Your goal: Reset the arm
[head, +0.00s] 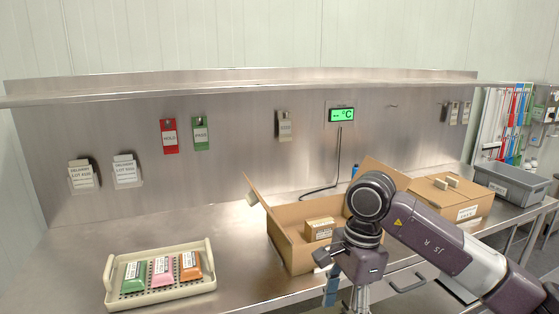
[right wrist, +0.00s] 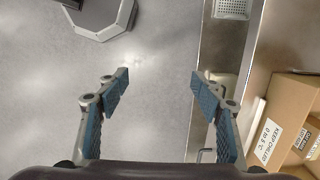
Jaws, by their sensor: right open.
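My right arm (head: 435,240) comes in from the right in the head view and reaches over the front of the bench. Its gripper (head: 347,296) points down near the bench's front edge, in front of the open cardboard box (head: 285,222). The right wrist view shows this gripper (right wrist: 160,86) open, with two blue-padded fingers wide apart and nothing between them. The grey floor and the bench edge lie below it. My left gripper is not in view.
The open box holds a small carton (head: 319,229); its labelled side (right wrist: 268,142) is right of the gripper. A tray (head: 165,296) with green, pink and orange packs stands left. A closed carton (head: 452,198) and grey bin (head: 505,184) stand right. Bench between tray and box is clear.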

